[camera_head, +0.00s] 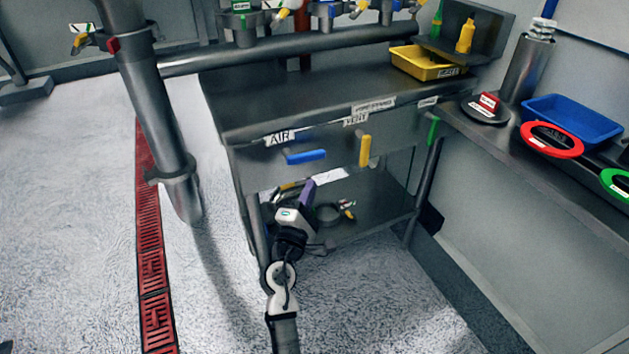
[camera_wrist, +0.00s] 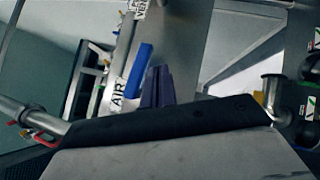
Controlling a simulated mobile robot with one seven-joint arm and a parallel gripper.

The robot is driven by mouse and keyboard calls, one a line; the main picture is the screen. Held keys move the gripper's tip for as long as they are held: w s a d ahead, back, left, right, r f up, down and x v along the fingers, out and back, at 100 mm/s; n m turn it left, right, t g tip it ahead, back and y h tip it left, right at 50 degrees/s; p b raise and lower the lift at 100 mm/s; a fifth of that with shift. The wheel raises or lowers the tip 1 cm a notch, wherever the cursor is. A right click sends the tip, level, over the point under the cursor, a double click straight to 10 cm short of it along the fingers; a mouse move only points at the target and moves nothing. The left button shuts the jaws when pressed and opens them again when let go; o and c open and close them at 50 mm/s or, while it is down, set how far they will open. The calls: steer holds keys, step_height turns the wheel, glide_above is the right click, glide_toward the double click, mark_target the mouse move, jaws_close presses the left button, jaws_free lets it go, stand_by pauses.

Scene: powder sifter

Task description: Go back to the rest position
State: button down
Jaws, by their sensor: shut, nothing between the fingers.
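My gripper (camera_head: 307,190), with purple fingers, is in front of the steel workbench, below the blue AIR handle (camera_head: 305,157). Its fingers are together and hold nothing. In the wrist view the shut fingers (camera_wrist: 158,86) show just right of the blue handle (camera_wrist: 139,66) and the AIR label (camera_wrist: 117,98). Whether they touch the handle is not clear; in the head view they look apart from it. My arm reaches up from the bottom of the head view.
The workbench (camera_head: 300,95) also carries a yellow VENT handle (camera_head: 364,150) and a green handle (camera_head: 433,130). Its lower shelf (camera_head: 375,205) lies close behind my gripper. A steel post (camera_head: 165,120) stands at left. A side counter with a blue tray (camera_head: 572,118) is at right. The floor at left is open.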

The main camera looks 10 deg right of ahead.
steer(key=shift+s+a+f, duration=0.15)
steer(key=shift+s+a, duration=0.05)
steer(key=shift+s, duration=0.4)
steer(key=shift+a, duration=0.1)
